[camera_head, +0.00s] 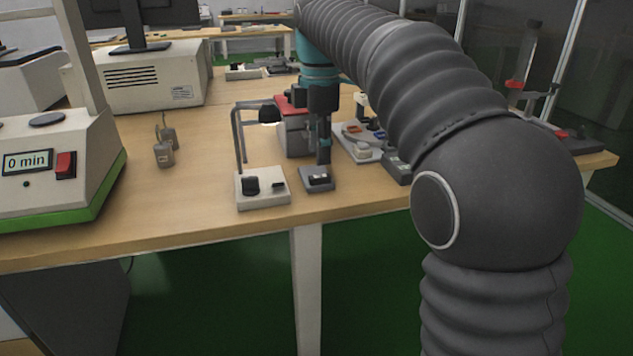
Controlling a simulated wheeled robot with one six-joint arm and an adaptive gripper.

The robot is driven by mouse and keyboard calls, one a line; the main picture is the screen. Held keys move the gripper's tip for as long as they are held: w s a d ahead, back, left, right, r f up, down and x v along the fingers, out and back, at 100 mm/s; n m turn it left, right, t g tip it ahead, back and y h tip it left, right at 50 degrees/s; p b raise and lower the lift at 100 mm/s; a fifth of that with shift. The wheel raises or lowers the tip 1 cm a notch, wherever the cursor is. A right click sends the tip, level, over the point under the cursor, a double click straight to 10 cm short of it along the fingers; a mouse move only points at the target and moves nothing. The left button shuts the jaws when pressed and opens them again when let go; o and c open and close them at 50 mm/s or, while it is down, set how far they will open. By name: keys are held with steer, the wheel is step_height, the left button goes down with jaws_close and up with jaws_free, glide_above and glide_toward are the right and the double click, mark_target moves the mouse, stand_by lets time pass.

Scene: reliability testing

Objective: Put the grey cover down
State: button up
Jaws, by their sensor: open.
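My gripper (323,152) points down over the front part of the bench, seen small and partly side-on. Its jaws are open. A small flat grey piece (317,182) with a dark recess on top lies on the bench just below the fingertips. It may be the grey cover, but I cannot tell for sure. Whether the fingertips touch it is unclear. A grey box (295,139) with a red top stands right behind the gripper, which partly hides it.
A white stand (262,189) with a black knob and upright post is close left. Two small weights (164,152) stand farther left, beyond clear wood. A timer machine (60,165) reads "0 min". A white plate (362,141) with small parts is at right, partly behind my arm.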

mark_target(320, 176)
steer(key=shift+f+b, duration=0.6)
steer(key=shift+f, duration=2.2)
jaws_close()
